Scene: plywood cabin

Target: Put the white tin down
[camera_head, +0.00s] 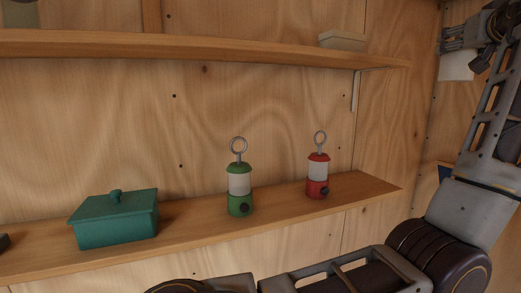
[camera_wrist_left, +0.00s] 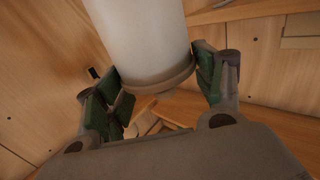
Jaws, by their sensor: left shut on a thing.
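The white tin (camera_head: 455,66) is at the upper right of the head view, below the fingers of my left gripper (camera_head: 462,40). In the left wrist view the pale, smooth tin (camera_wrist_left: 145,35) is between the green-padded fingers of my left gripper (camera_wrist_left: 160,88), which is shut on it. Its rimmed end points toward the wrist camera, and its far end is cut off by the frame. The tin is held in the air, to the right of the shelf ends. My right gripper is not in view.
The lower shelf (camera_head: 285,205) bears a green lidded box (camera_head: 115,220), a green lantern (camera_head: 239,182) and a red lantern (camera_head: 318,177), with bare wood between them. The upper shelf (camera_head: 200,48) bears a pale box (camera_head: 342,41) near its right end. Plywood walls stand close behind.

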